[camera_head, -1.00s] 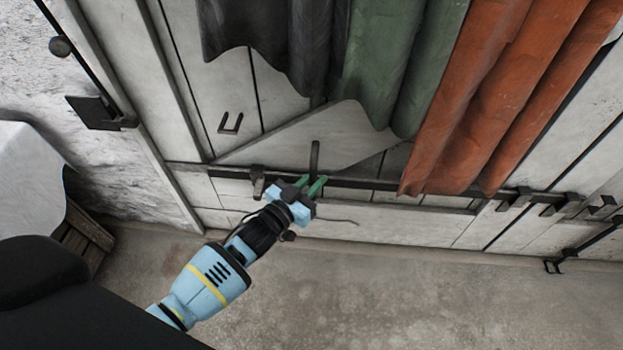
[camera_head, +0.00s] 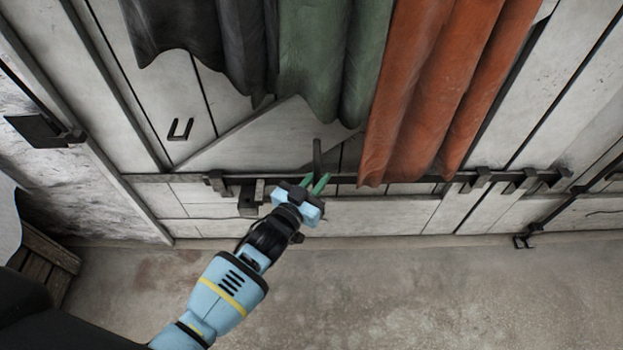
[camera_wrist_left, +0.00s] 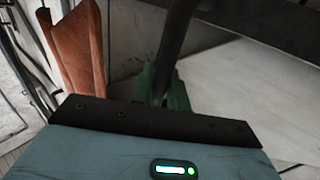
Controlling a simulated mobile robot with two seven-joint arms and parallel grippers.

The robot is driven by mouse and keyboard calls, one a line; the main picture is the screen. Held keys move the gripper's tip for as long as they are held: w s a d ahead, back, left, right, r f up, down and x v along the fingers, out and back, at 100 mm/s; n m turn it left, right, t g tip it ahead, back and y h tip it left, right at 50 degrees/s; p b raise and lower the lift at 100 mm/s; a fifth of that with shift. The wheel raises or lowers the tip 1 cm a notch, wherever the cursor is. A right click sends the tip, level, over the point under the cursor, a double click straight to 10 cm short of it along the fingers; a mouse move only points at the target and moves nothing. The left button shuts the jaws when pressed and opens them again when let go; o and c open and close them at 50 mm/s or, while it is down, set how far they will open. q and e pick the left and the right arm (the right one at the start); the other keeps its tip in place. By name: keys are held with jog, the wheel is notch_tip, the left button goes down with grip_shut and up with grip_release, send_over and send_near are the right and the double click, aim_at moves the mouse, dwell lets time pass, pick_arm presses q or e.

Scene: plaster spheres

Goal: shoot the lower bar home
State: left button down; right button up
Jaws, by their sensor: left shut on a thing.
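The lower bar (camera_head: 400,179) is a long dark bar lying across the pale plank door, low down. A dark upright handle (camera_head: 317,155) stands out from it. My left gripper (camera_head: 316,184) has green fingertips and is shut on this handle. The wrist view shows the handle (camera_wrist_left: 178,45) as a dark rod between the green fingers (camera_wrist_left: 160,88). The bar's right part runs among dark brackets (camera_head: 518,180) right of the curtains; exactly where its end sits I cannot tell. My right gripper is not in view.
A dark rod (camera_head: 560,210) slants at the right. A wooden crate (camera_head: 45,262) stands at the left. The concrete floor (camera_head: 420,290) in front is clear.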

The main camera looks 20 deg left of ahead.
pick_arm(q)
jog(key=shift+d, duration=0.35)
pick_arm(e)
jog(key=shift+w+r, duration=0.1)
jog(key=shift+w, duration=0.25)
pick_arm(q)
jog(key=c, duration=1.4)
grip_release()
jog(key=shift+d, duration=0.1)
jog(key=shift+c, duration=0.2)
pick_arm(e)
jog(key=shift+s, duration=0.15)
